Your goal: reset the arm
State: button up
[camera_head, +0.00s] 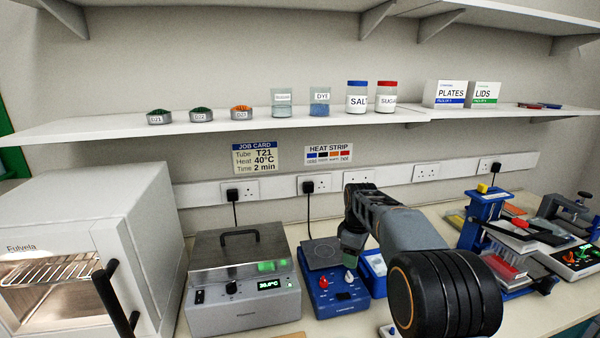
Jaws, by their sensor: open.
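My arm reaches in from the lower right, its large black joint nearest the camera. My gripper (351,243) points down at the far end of the arm, above the right side of the blue hotplate unit (335,292). It is small and partly hidden by my own wrist. It is open, and I see nothing held in it. The hotplate has a dark square top, a red knob and a white knob. A blue box (374,283) sits just right of the hotplate, partly behind my arm.
A grey lidded heater bath (243,290) stands left of the hotplate, and a white oven (90,240) further left. A blue stand (487,215) and other equipment crowd the right. The shelf (255,127) above holds dishes, beakers, jars and boxes.

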jog(key=s+m+t, duration=0.4)
jog(key=s+m, duration=0.7)
jog(key=s, duration=1.5)
jog(key=shift+r+m, duration=0.35)
jog(key=shift+m, duration=0.05)
jog(key=shift+c, duration=0.2)
